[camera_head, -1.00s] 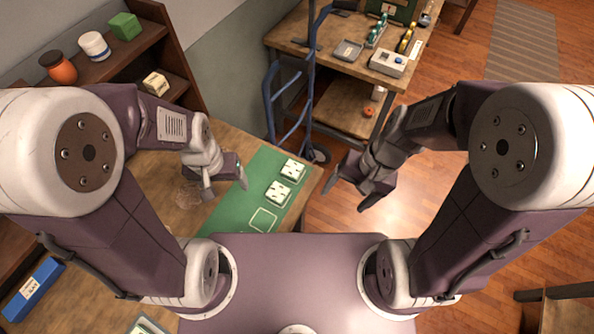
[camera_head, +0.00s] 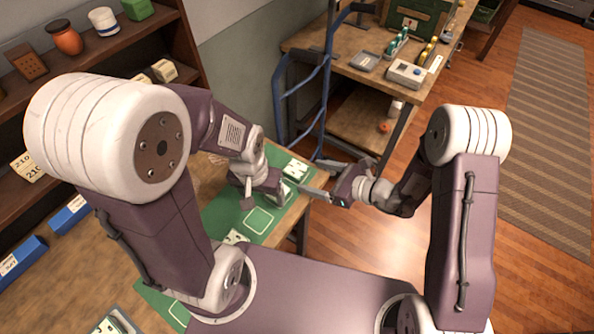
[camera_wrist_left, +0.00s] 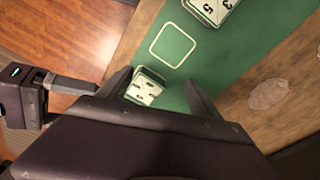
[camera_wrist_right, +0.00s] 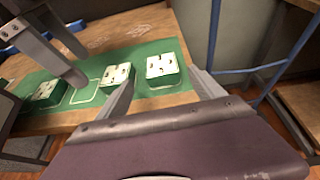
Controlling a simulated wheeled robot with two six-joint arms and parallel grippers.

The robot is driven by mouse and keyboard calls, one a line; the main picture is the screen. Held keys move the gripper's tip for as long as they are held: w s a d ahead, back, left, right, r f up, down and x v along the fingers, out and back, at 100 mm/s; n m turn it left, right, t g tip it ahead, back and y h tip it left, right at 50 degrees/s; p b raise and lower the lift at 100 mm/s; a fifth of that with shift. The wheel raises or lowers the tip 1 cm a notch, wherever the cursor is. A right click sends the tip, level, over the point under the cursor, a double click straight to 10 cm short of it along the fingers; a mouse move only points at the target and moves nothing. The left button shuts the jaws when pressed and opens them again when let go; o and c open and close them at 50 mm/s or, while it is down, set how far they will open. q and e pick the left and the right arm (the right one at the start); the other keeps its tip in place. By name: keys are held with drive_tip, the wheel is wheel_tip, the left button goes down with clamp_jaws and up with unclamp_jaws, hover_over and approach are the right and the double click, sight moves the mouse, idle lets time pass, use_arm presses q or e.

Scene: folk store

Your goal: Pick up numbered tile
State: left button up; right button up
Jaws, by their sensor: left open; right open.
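White numbered tiles with green sides lie on a green mat (camera_head: 222,212). The far tile (camera_head: 296,168) sits near the mat's end; in the right wrist view this tile (camera_wrist_right: 163,68) shows beyond and between the right fingertips. My right gripper (camera_head: 318,178) is open and empty beside the mat's right edge. A middle tile (camera_wrist_left: 147,87) shows between the open fingers of my left gripper (camera_wrist_left: 157,84); no grip on it is visible. In the head view that gripper partly hides it. A nearer tile (camera_wrist_left: 210,8) lies past an empty white outline (camera_wrist_left: 172,45).
A shelf (camera_head: 110,55) with pots and blocks stands at left. A blue tubular frame (camera_head: 318,85) stands behind the mat, close to my right gripper. A workbench (camera_head: 330,60) stands farther back. Floor (camera_head: 470,180) is open to the right.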

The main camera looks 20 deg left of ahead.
sight(303, 172)
drive_tip(key=x, duration=0.5)
drive_tip(key=shift+w+a+f+p, duration=0.1)
drive_tip(key=shift+w+a+p, duration=0.15)
drive_tip(key=shift+w+p, duration=0.1)
drive_tip(key=shift+s, duration=0.1)
drive_tip(key=c, duration=1.6)
drive_tip(key=r, duration=0.4)
drive_tip(key=shift+d+r, duration=0.2)
drive_tip(key=shift+r, duration=0.1)
drive_tip(key=s+a+r+v, duration=0.1)
drive_tip(key=v, duration=1.2)
drive_tip(key=shift+r, duration=0.35)
